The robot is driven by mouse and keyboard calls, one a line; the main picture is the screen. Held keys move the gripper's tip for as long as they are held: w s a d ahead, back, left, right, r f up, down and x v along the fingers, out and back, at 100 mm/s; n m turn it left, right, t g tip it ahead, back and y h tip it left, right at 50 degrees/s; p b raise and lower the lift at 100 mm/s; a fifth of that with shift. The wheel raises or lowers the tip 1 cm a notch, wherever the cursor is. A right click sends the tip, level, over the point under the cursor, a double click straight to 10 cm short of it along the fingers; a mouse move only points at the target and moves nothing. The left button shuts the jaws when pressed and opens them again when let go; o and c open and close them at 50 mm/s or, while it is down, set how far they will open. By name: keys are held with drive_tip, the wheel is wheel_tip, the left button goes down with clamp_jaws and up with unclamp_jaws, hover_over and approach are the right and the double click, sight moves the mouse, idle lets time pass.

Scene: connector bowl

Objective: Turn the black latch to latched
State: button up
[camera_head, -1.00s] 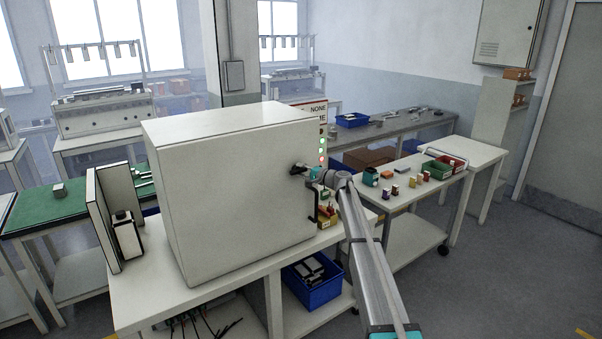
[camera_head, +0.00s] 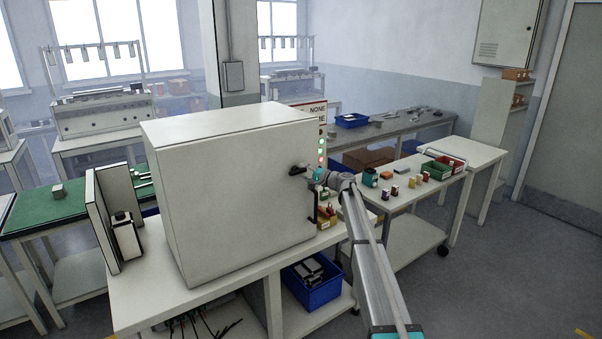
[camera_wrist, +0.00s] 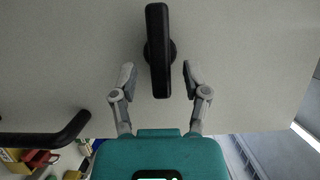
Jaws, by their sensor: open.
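The black latch (camera_wrist: 157,50) is a dark bar on a round hub, on the pale door of the white cabinet (camera_head: 235,195). In the wrist view its length runs nearly up and down the picture. It also shows small and dark near the door's right edge in the head view (camera_head: 298,170). My gripper (camera_wrist: 158,78) is open. Its two grey fingers stand on either side of the latch's lower end, with a gap on each side. In the head view my gripper is just right of the latch, its fingers hard to make out.
A black door handle (camera_wrist: 48,138) sticks out at lower left in the wrist view. The cabinet stands on a white bench (camera_head: 135,300), with a blue bin (camera_head: 312,288) on the shelf below. Small parts and trays lie on the table to the right.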

drive_tip(key=v, duration=1)
drive_tip(key=shift+s+d, duration=0.15)
drive_tip(key=shift+d, duration=0.1)
drive_tip(key=s+a+f+n+g+h, duration=0.15)
drive_tip(key=s+f, duration=0.25)
drive_tip(key=s, duration=0.5)
drive_tip(key=s+f+n+g+h, duration=0.2)
drive_tip(key=s+f+g+h, duration=0.15)
drive_tip(key=s, duration=0.45)
drive_tip(key=s+a+f+n+g+h, duration=0.1)
drive_tip(key=s+f+n, duration=0.1)
drive_tip(key=s+f, duration=0.5)
drive_tip(key=s+d+f+g+h, duration=0.1)
drive_tip(key=s+d+h, duration=0.2)
drive_tip(key=s, duration=0.6)
drive_tip(key=s+d+f+n+g+h, duration=0.1)
drive_tip(key=s+d+h, duration=0.2)
drive_tip(key=s, duration=0.7)
drive_tip(key=s+d+f+g+h, duration=0.1)
drive_tip(key=s+d+f+h, duration=0.1)
drive_tip(key=s, duration=0.7)
drive_tip(key=shift+s+d+g+h, duration=0.4)
drive_tip(key=shift+d+h, duration=0.1)
drive_tip(key=shift+d, duration=0.25)
drive_tip(key=shift+f, duration=0.15)
